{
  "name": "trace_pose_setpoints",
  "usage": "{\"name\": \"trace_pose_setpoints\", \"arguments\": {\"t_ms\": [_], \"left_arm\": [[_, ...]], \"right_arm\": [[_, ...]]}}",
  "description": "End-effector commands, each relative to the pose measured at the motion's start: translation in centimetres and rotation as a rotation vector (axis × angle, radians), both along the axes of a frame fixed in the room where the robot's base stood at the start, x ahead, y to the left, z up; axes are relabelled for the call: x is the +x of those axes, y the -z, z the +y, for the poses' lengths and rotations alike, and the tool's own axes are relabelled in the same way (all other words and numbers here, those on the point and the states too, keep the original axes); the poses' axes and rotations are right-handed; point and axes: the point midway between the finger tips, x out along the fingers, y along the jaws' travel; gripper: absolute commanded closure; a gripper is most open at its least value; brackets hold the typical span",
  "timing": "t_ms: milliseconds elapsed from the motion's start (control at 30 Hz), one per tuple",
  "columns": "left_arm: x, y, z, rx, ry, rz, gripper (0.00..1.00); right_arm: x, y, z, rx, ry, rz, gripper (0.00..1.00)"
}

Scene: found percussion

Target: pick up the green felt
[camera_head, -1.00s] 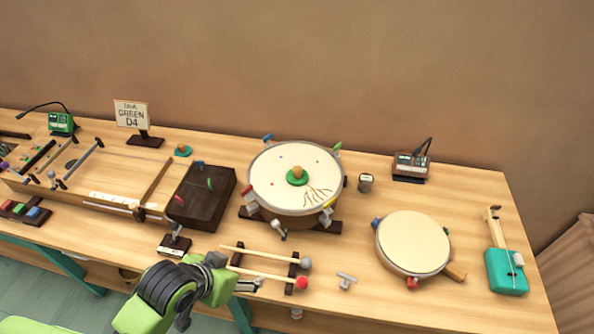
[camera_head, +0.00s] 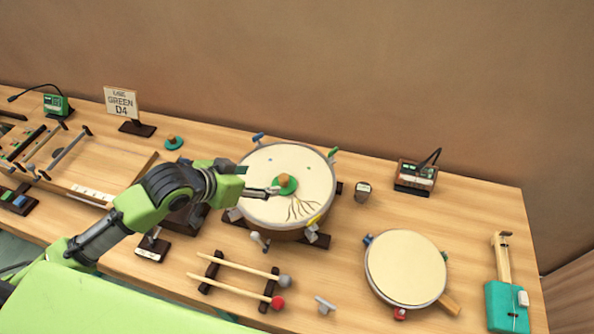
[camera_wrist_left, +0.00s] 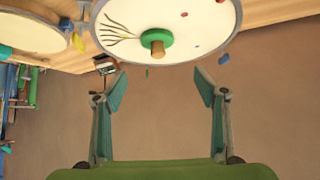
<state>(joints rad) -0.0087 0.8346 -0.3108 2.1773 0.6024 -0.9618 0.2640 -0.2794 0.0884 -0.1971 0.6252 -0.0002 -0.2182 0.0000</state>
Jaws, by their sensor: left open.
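The green felt (camera_head: 290,189) is a round green disc with a wooden knob, lying on the pale head of the large drum (camera_head: 308,170). In the left wrist view the felt (camera_wrist_left: 148,36) and its knob show beyond the fingertips, roughly centred between them. My left gripper (camera_head: 272,191) is at the left side of the felt in the head view, over the drum head. Its two fingers are spread in the wrist view (camera_wrist_left: 161,80), with nothing between them. Whether a fingertip touches the felt cannot be told. My right gripper is not in view.
A teal disc with a knob (camera_head: 173,143) lies behind, near the "GREEN D4" sign (camera_head: 121,103). Coloured tuning keys stick out around the drum. Two mallets (camera_head: 240,290), a small frame drum (camera_head: 405,268) and a teal string instrument (camera_head: 507,307) lie to the front and right.

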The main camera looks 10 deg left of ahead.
Motion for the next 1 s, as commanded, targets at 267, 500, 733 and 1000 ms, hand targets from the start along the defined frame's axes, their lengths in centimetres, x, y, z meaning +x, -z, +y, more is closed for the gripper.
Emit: {"name": "trace_pose_setpoints", "arguments": {"t_ms": [267,500,733,1000], "left_arm": [[2.8,2.6,-1.2,-0.004,-0.003,0.002,0.35],[5.1,5.1,-2.3,-0.002,-0.001,0.0,0.35],[5.8,5.9,-2.7,-0.001,0.001,0.0,0.35],[7.5,7.8,-4.0,-0.002,-0.001,0.002,0.35]], "right_arm": [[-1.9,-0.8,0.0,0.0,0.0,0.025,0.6],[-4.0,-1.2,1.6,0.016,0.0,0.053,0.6],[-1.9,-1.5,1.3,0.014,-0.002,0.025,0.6],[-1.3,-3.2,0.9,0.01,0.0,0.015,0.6]]}}
